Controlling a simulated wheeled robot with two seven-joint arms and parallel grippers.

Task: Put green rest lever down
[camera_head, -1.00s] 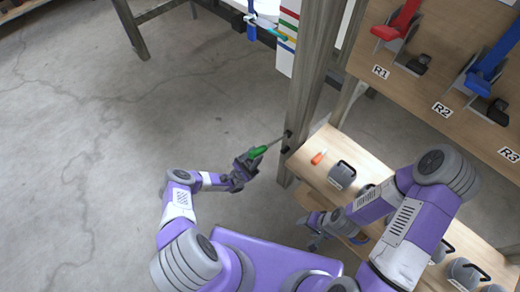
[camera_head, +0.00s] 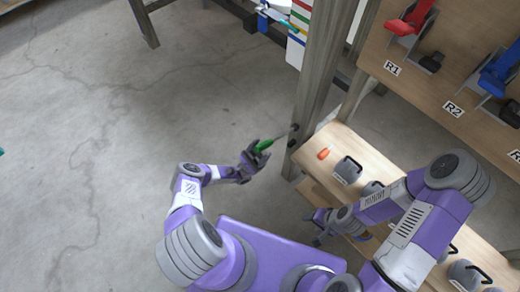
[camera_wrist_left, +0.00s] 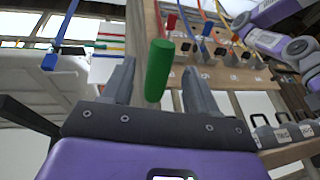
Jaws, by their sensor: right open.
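The green rest lever (camera_head: 264,145) has a green grip on a thin metal rod. The rod runs from a pivot on the wooden post (camera_head: 315,85), and the lever sticks out to the left. My left gripper (camera_head: 254,154) is at the grip's outer end. In the left wrist view the green grip (camera_wrist_left: 159,70) stands between the two spread fingers, with a gap on each side. My right gripper (camera_head: 316,228) is open and empty, low beside the wooden bench's near left corner.
The wooden bench (camera_head: 343,138) carries an orange piece (camera_head: 323,153) and several grey weights with handles (camera_head: 347,170). A board at upper right holds red (camera_head: 411,20) and blue levers (camera_head: 497,73) above labels. Bare floor (camera_head: 110,150) lies open to the left.

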